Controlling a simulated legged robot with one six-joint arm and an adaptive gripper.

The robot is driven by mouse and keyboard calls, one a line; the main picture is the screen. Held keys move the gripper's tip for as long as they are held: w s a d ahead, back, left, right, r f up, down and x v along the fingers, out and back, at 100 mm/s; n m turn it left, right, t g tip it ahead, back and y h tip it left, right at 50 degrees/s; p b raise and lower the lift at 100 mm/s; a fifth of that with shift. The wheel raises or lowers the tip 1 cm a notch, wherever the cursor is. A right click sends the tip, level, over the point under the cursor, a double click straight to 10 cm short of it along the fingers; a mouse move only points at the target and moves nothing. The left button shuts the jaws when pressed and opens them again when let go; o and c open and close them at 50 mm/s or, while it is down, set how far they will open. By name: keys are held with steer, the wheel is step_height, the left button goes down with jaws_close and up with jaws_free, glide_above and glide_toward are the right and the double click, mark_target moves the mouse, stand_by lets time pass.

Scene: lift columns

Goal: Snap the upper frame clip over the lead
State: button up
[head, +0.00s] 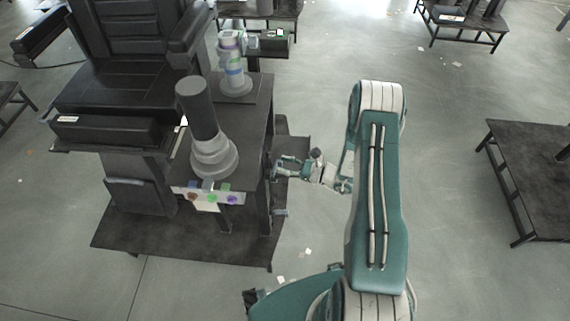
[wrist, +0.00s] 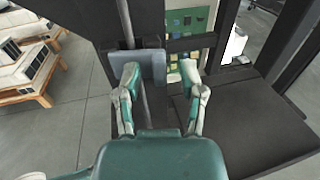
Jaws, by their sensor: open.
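My gripper (wrist: 160,74) is open in the wrist view, its two green and white fingers spread apart. A flat grey-blue piece (wrist: 152,64), which looks like the upper frame clip, lies just beyond and partly between the fingertips, nearer the left one. A thin dark upright line (wrist: 126,28), perhaps the lead, runs above it; whether it sits inside the clip is unclear. In the head view my gripper (head: 279,164) is at the right side of the black frame, hiding what is there. A small grey piece (head: 281,213), perhaps a lower clip, sticks out below.
A green circuit panel (wrist: 187,20) is behind the fingers. A black plate (wrist: 245,120) lies to the right in the wrist view. A dark table (head: 535,175) is right, with open floor between.

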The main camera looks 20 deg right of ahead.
jaws_close()
steer(key=shift+w, duration=0.1)
steer(key=shift+w+a+n+g+y, duration=0.2)
steer(key=shift+n+g+y, duration=0.25)
steer(key=shift+n+g, duration=0.35)
steer(key=shift+w+a+n+g+y, duration=0.1)
steer(key=shift+w+n+g+y, duration=0.2)
steer(key=shift+n+g+y, duration=0.5)
steer(key=shift+h, duration=0.35)
jaws_free()
steer(key=v, duration=1.2)
steer(key=shift+w, duration=0.15)
